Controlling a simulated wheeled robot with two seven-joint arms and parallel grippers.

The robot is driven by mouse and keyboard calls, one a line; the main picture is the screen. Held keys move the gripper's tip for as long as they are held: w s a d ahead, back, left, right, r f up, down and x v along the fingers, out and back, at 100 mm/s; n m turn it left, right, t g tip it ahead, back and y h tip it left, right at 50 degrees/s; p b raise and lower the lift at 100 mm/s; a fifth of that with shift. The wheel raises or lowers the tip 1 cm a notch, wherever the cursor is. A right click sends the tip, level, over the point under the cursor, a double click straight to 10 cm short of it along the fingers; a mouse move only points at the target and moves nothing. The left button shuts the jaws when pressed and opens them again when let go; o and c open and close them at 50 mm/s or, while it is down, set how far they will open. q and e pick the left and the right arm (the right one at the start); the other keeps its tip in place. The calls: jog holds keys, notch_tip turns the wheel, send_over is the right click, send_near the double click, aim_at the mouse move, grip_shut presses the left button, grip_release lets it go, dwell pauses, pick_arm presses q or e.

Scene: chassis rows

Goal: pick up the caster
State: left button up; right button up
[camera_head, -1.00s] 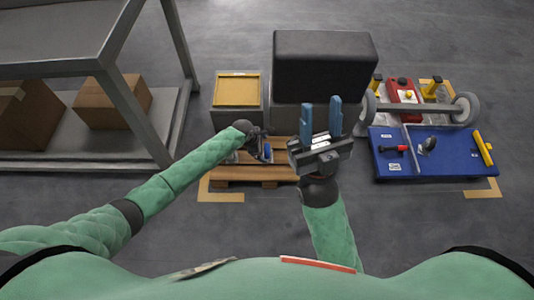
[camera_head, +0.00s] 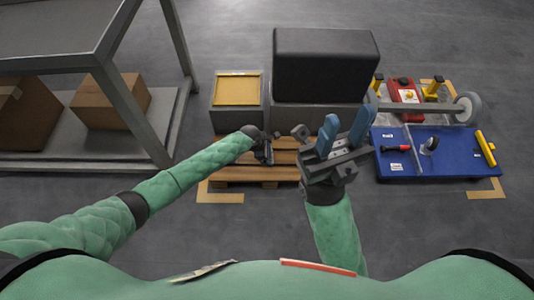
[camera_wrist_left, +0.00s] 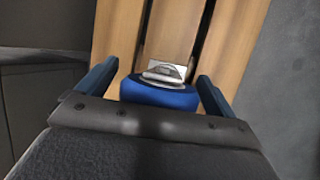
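In the left wrist view a blue rounded part with a silver plate on top, seemingly the caster (camera_wrist_left: 160,93), sits between the two fingers of my left gripper (camera_wrist_left: 158,85), over wooden slats. The fingers are wide apart on either side of it; whether they touch it is unclear. Its lower part is hidden behind the gripper body. In the head view my left gripper (camera_head: 266,152) is over the pallet (camera_head: 235,174), and the caster cannot be made out. My right gripper (camera_head: 345,137) is open and empty, right of the pallet. A small grey wheeled part (camera_head: 430,143) stands on the blue mat (camera_head: 455,165).
A grey box with a yellow top (camera_head: 237,90) and a black block (camera_head: 325,65) stand behind the pallet. The mat also carries a red-handled tool (camera_head: 397,149) and a yellow part (camera_head: 485,148). A wheel (camera_head: 467,107) lies behind it. A metal shelf with cardboard boxes (camera_head: 110,100) is left.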

pick_arm(q)
jog(key=c, duration=1.1)
jog(key=shift+c, duration=0.8)
jog(key=shift+r, duration=0.15)
